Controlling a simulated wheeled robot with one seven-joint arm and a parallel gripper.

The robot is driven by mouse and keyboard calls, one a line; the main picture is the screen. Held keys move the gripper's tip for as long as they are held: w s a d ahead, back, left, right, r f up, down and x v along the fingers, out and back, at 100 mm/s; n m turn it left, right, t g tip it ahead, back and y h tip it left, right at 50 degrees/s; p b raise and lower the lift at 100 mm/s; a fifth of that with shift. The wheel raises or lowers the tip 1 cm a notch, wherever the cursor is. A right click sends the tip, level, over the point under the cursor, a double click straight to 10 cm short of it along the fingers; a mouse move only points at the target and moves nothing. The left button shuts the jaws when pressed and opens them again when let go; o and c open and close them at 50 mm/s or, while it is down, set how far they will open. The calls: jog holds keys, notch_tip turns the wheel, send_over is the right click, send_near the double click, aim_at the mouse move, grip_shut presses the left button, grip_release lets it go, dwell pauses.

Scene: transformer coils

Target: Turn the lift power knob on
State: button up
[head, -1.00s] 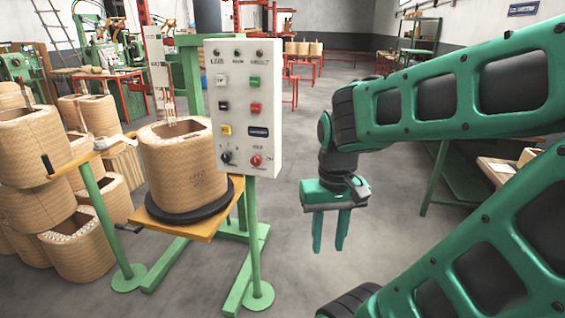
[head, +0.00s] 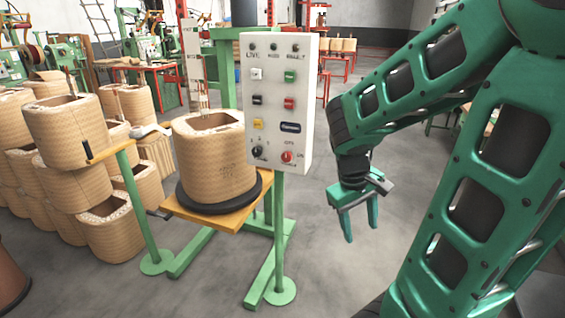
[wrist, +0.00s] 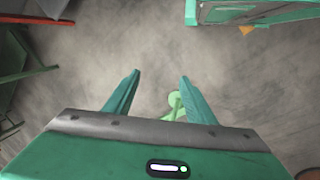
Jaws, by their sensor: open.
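The white control panel (head: 276,105) stands upright on a green post in the middle of the head view. At its bottom are a black knob (head: 258,152) and a red knob (head: 287,156); their labels are too small to read, so I cannot tell which is the lift power knob. Several coloured buttons sit above them. My gripper (head: 359,222) is to the right of the panel, lower than the knobs and apart from it, pointing down.
A tan coil (head: 215,165) sits on a black disc on the orange platform (head: 240,217) left of the panel. Several more coils (head: 70,130) are stacked at the left. Green base legs (head: 268,270) reach across the floor. The floor (head: 335,275) around my gripper is clear.

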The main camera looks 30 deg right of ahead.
jog(key=w+d+f+n+h, duration=0.3)
jog(key=w+d+n+h, duration=0.15)
jog(key=w+n, duration=0.35)
jog(key=n+t+h, duration=0.7)
jog(key=n+t, duration=0.5)
jog(key=n, duration=0.8)
send_near(286, 157)
jog(key=shift+m, duration=0.3)
jog(key=x, duration=0.8)
jog(key=shift+c, duration=0.3)
jog(key=c, duration=1)
